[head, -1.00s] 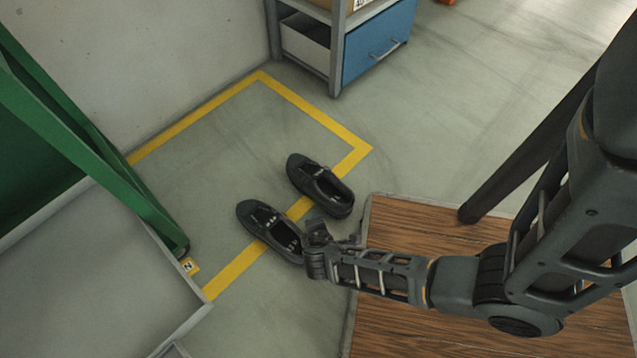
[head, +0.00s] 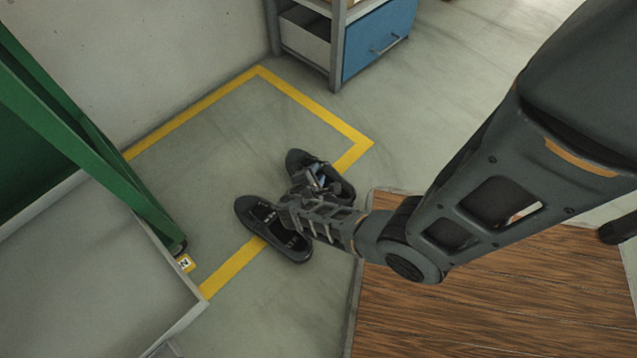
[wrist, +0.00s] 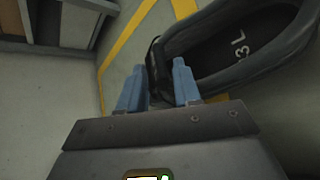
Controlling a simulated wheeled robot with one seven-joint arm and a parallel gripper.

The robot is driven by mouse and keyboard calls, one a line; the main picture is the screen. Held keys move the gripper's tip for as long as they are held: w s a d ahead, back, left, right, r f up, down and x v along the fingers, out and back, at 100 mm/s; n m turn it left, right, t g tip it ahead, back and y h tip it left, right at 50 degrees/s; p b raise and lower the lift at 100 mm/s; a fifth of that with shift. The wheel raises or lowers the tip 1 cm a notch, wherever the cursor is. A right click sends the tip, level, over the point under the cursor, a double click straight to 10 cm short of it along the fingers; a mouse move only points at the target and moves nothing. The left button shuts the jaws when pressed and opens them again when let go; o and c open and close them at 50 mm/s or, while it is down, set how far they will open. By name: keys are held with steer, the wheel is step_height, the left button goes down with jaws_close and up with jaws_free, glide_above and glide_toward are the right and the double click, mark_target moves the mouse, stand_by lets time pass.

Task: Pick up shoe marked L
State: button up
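The shoe marked L (wrist: 225,80) is black, with "3 L" printed on its insole in the wrist view. It lies on the floor by the yellow line. In the head view it seems to be the farther shoe (head: 297,160), partly hidden under my gripper (head: 318,180). In the wrist view my gripper's blue fingers (wrist: 158,85) stand apart at the shoe's edge, with a dark part of it showing between them. I cannot tell whether they touch it. The other black shoe (head: 246,207) lies nearer and to the left, partly covered by my arm.
A yellow floor line (head: 312,102) bounds the area. A brown wooden surface (head: 480,300) is at the lower right. A green frame (head: 95,150) and a grey tray (head: 90,260) stand left. A shelf with a blue drawer (head: 378,42) is at the back.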

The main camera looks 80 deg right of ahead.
steer(key=shift+d+f, duration=0.35)
steer(key=shift+d, duration=0.25)
steer(key=shift+c, duration=0.3)
steer(key=shift+s, duration=0.1)
jaws_close()
stand_by(0.6)
